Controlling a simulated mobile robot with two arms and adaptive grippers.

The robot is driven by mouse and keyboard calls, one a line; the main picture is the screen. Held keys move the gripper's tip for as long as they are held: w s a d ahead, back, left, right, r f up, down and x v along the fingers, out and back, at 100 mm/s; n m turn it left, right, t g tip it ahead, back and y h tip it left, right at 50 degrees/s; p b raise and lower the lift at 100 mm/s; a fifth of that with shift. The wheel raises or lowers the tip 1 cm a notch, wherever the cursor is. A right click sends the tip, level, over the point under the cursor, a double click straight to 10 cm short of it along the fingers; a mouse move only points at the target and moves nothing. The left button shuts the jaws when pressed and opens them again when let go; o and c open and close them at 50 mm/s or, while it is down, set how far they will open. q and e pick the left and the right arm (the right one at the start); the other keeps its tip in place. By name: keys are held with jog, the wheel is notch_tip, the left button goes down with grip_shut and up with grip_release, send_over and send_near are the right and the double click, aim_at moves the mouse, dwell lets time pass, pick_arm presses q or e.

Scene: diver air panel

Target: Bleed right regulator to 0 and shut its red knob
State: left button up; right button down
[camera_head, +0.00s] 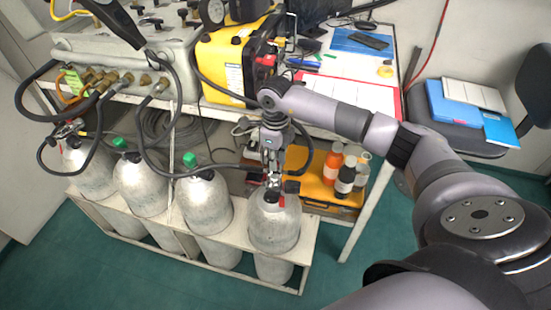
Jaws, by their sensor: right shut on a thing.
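My right gripper (273,181) points down at the top of the rightmost grey cylinder (274,222). Its fingers are closed on part of the right regulator at the cylinder's neck. The fingers hide most of that regulator; I cannot tell which part is gripped or read a gauge. A small red part, perhaps the red knob (282,201), shows just below the fingertips. A black knob (292,186) sticks out to their right. A black hose runs close by on the right. My left gripper is not in view.
Several cylinders stand in a white rack; two have green caps (190,159). The leftmost carries another regulator (66,130) with hoses. A grey air panel (130,55) and yellow case (228,65) sit on the table above. Orange and dark bottles (333,160) stand right of the gripper.

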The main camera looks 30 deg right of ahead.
jog(key=m, duration=0.4)
jog(key=shift+w+r+m, duration=0.1)
jog(key=shift+m, duration=0.3)
jog(key=m+p, duration=0.1)
jog(key=m, duration=0.2)
jog(key=shift+m, duration=0.3)
jog(key=m+p, duration=0.1)
jog(key=m, duration=0.3)
jog(key=shift+m+p, duration=0.55)
jog(key=shift+m, duration=1.35)
jog(key=c, duration=1.5)
grip_release()
